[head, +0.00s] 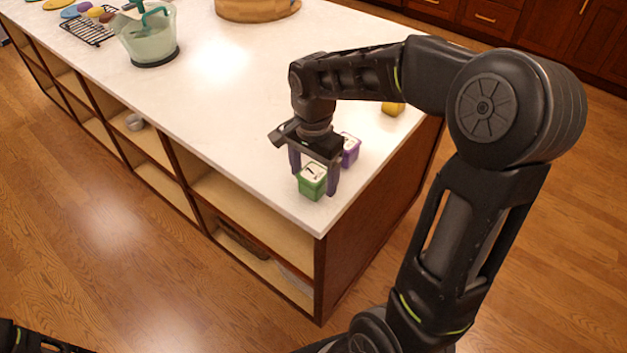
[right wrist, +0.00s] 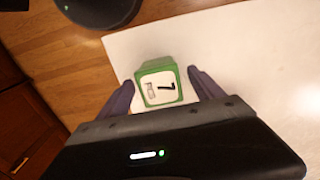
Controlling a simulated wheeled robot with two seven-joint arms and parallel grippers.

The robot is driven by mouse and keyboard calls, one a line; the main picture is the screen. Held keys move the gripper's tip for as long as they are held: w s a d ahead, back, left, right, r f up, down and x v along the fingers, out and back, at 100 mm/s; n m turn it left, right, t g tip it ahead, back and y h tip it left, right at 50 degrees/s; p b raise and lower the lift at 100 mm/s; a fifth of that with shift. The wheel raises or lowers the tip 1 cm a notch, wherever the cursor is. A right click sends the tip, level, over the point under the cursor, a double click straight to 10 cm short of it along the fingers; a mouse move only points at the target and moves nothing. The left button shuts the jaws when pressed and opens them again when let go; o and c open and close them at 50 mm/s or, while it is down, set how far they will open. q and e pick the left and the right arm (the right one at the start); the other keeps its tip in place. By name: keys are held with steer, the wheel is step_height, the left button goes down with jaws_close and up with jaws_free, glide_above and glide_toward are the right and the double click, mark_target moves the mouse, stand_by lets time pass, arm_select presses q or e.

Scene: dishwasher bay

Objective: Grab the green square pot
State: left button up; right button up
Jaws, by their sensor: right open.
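The green square pot (head: 311,183) stands on the white countertop near its front right corner, with a pale top bearing a dark mark. My right gripper (head: 313,178) is above it, pointing down, with one finger on each side of the pot. In the right wrist view the pot (right wrist: 160,83) sits between the two open fingers (right wrist: 160,90), with a gap visible on both sides. The gripper is open and holds nothing. A dark part of my left arm shows at the lower left of the head view, but its gripper is not visible.
A purple square pot (head: 349,150) stands just behind the green one, close to the right gripper. A yellow object (head: 393,108) lies near the right edge. A clear pitcher (head: 150,45), a black rack (head: 87,31) and a wooden round (head: 254,8) are farther back. The middle countertop (head: 225,110) is clear.

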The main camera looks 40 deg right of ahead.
mark_target(314, 172)
steer(key=c, duration=1.6)
steer(key=shift+r, duration=0.1)
step_height(314, 172, up, 10)
steer(key=shift+f+b, duration=0.1)
steer(key=shift+b, duration=0.4)
